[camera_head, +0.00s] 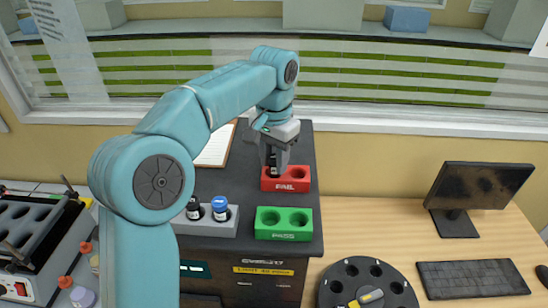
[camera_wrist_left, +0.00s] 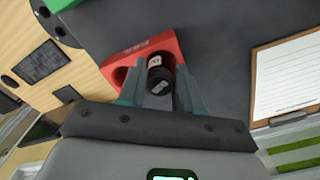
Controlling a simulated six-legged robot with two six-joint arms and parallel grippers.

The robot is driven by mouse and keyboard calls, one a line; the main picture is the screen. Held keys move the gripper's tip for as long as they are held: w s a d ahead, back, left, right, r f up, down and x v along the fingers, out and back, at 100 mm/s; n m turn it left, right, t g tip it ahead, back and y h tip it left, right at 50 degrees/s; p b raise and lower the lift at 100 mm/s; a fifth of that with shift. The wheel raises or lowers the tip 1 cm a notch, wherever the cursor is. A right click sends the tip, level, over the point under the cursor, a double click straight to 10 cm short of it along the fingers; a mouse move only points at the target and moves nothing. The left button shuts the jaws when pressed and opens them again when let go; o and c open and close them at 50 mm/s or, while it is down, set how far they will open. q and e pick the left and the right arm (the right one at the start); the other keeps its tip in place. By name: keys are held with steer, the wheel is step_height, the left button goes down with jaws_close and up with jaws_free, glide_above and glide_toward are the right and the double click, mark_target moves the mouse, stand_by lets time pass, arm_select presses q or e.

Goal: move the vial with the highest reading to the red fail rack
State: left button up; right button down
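The red FAIL rack (camera_head: 286,186) stands on the dark bench top. My left gripper (camera_head: 273,163) points down over its left hole, with its fingers close against both sides of a black-capped vial (camera_wrist_left: 159,78). The vial stands at one hole of the red rack (camera_wrist_left: 142,49); how deep it sits is hidden. The other hole is empty. A grey rack (camera_head: 212,228) holds a black-capped vial (camera_head: 193,208) and a blue-capped vial (camera_head: 220,207); my arm hides its left part. No readings are legible. My right gripper is not in view.
A green PASS rack (camera_head: 284,233) with two empty holes stands in front of the red rack. A clipboard (camera_wrist_left: 288,80) lies nearby. A dark round carousel (camera_head: 366,284), monitor (camera_head: 474,190) and keyboard (camera_head: 472,279) are at the right. An orange-knobbed machine (camera_head: 32,245) is at the left.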

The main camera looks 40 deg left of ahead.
mark_target(274, 156)
arm_select(q)
steer(key=o, duration=0.3)
steer(key=shift+w+a, duration=0.1)
steer(key=shift+a, duration=0.05)
steer(key=shift+w+a+f, duration=0.1)
steer(key=shift+w+f, duration=0.1)
steer(key=shift+s+r, duration=0.15)
steer(key=shift+r, duration=0.25)
steer(key=r+p, duration=0.4)
steer(key=r, duration=0.7)
steer(key=shift+w+r, duration=0.1)
steer(key=shift+w, duration=0.1)
steer(key=shift+s, duration=0.15)
